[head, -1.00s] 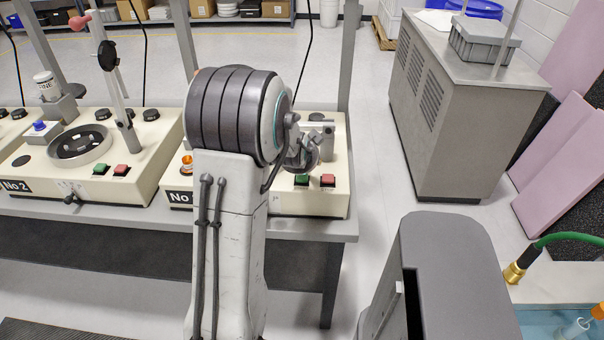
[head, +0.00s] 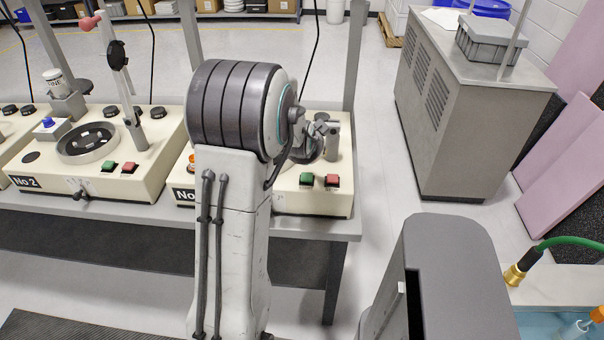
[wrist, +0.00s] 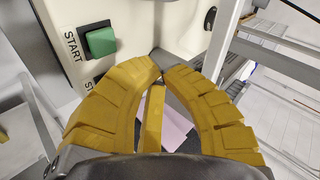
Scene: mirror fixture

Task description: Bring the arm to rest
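My arm stands upright in the middle of the head view, in front of the bench. My gripper shows in the wrist view (wrist: 162,68) with yellow padded fingers. Their tips come together and nothing shows between them. In the head view the gripper is mostly hidden behind my arm's big joint. In the wrist view the fingers are close to a cream machine face with a green START button (wrist: 101,41). I cannot tell whether they touch it.
The bench (head: 300,228) carries cream machines, including No 2 (head: 150,178) at left. A red button (head: 332,181) sits beside the green one. A grey cabinet (head: 450,150) with a grey crate (head: 492,40) stands at right. Floor between bench and cabinet is clear.

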